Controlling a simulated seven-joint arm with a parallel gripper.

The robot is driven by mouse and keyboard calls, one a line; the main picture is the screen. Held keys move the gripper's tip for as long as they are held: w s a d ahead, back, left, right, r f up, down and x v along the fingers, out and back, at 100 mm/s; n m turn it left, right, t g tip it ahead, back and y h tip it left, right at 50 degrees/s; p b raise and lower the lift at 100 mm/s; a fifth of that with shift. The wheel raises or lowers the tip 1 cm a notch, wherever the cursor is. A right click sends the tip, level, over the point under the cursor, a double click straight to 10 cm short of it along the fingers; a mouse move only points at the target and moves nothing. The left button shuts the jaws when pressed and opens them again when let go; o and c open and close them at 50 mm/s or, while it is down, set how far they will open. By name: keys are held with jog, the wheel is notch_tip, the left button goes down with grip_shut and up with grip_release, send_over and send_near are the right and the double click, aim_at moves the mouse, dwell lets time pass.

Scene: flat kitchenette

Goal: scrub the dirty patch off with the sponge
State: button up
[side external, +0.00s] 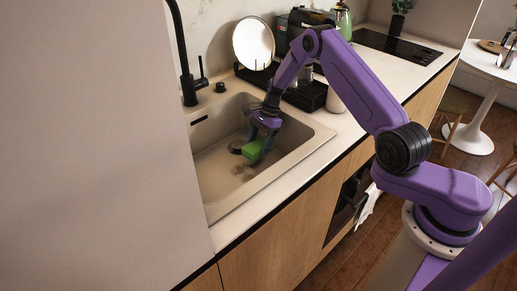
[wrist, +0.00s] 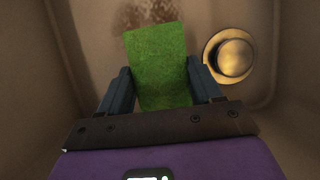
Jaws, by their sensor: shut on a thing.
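A green sponge (wrist: 158,62) is held between the two fingers of my gripper (wrist: 160,85) in the wrist view. In the side external view my gripper (side external: 258,140) reaches down into the sink with the sponge (side external: 254,149) below it. The dirty patch (wrist: 148,14) is a brown smear on the sink floor, just beyond the sponge's far edge in the wrist view. It also shows faintly in the side view (side external: 243,170), below and left of the sponge. I cannot tell whether the sponge touches the sink floor.
The beige sink basin (side external: 215,185) has walls close around my gripper. A round metal drain (wrist: 230,57) lies right of the sponge in the wrist view. A black faucet (side external: 187,75) stands at the back left. A dish rack (side external: 308,95) with a white plate (side external: 253,44) is behind the sink.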

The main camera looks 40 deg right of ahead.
jog(key=shift+r, duration=1.6)
